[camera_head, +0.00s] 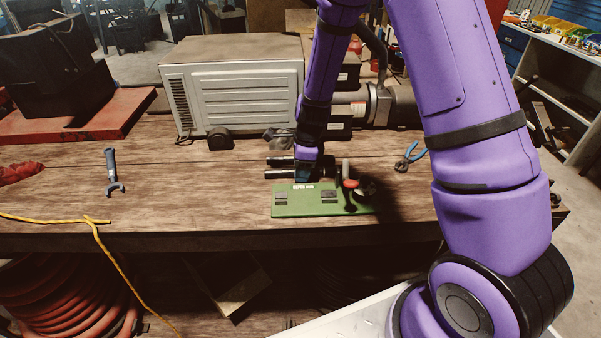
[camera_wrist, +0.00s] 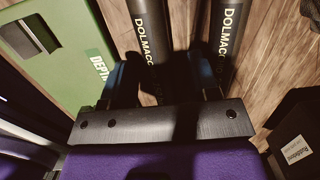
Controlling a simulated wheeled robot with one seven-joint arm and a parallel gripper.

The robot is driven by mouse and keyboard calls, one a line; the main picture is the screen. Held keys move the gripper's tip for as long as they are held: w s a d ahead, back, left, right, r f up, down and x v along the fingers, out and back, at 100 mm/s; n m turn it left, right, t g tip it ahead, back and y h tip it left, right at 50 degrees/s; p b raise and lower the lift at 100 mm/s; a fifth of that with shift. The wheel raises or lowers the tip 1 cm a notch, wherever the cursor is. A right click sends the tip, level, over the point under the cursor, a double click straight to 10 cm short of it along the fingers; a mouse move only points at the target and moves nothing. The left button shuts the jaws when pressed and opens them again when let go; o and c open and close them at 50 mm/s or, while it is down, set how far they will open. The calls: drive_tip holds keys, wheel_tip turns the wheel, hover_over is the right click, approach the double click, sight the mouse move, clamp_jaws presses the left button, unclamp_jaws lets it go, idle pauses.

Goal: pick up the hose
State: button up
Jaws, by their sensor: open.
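Two black hose pieces with pale "DOLMAC…" lettering lie side by side on the wooden bench: a far one (camera_head: 279,161) and a near one (camera_head: 277,174). In the wrist view they run up the picture, one at left (camera_wrist: 150,30) and one at right (camera_wrist: 229,32). My gripper (camera_head: 307,175) points down over their right-hand ends in the head view. In the wrist view its fingers (camera_wrist: 163,78) are apart, with the left piece between them and the right piece beside the right finger. Shadow hides their lower parts, and I cannot tell whether the fingers touch them.
A green board (camera_head: 310,208) lies just in front, close beside my gripper; it also shows in the wrist view (camera_wrist: 55,60). A red-handled tool (camera_head: 351,183) stands by it. Blue pliers (camera_head: 411,157) lie right, a wrench (camera_head: 112,172) left. A grey machine (camera_head: 240,85) stands behind.

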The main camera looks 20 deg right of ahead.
drive_tip(key=shift+f, duration=0.2)
clamp_jaws()
drive_tip(key=shift+r, duration=0.2)
